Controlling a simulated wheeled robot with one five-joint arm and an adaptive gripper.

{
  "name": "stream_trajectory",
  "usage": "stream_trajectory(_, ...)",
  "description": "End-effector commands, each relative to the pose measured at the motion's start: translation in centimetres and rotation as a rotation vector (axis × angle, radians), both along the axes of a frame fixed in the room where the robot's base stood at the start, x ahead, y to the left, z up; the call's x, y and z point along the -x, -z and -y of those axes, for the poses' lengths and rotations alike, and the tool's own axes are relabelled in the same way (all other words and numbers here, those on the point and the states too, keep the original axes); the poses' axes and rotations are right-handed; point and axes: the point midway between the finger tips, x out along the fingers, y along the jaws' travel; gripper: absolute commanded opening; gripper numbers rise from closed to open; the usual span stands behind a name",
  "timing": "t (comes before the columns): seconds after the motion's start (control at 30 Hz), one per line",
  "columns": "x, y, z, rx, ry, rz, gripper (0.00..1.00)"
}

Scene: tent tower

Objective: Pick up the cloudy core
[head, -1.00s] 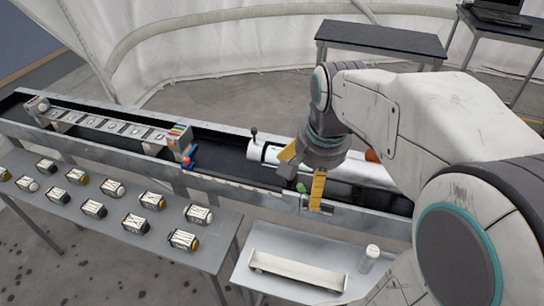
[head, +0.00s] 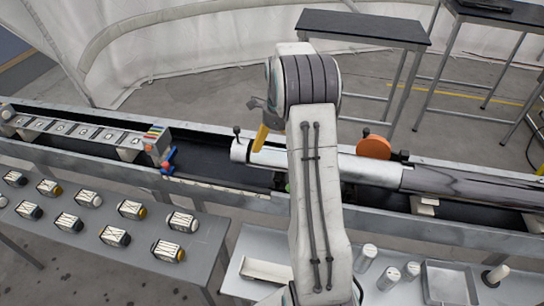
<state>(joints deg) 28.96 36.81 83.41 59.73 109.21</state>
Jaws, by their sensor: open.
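Several whitish cylinders stand on the light table at the lower right: one (head: 366,256) beside my arm, one (head: 388,278) nearer the front, one (head: 411,270) to its right. A further pale cylinder (head: 497,275) leans at the right of a grey tray. I cannot tell which of these, if any, is the cloudy core. My gripper (head: 262,138) is open, above the long bench near the silver tube's left end. One yellow finger shows; my arm hides the rest. I see nothing held in the visible part.
The long bench (head: 215,172) carries a silver tube (head: 370,172) with an orange disc (head: 373,147). A grey table (head: 60,250) at the left holds several small caged canisters. A grey tray (head: 448,285) and a pale trough (head: 265,270) lie on the front table.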

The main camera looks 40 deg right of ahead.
Motion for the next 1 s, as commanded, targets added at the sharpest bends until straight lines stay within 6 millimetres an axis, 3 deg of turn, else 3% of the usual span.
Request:
stream_trajectory(0.63,0.0,6.2,-0.5,-0.002,0.003,-0.003,1.00)
stream_trajectory(1.0,-0.1,6.9,-0.5,-0.001,0.002,-0.001,1.00)
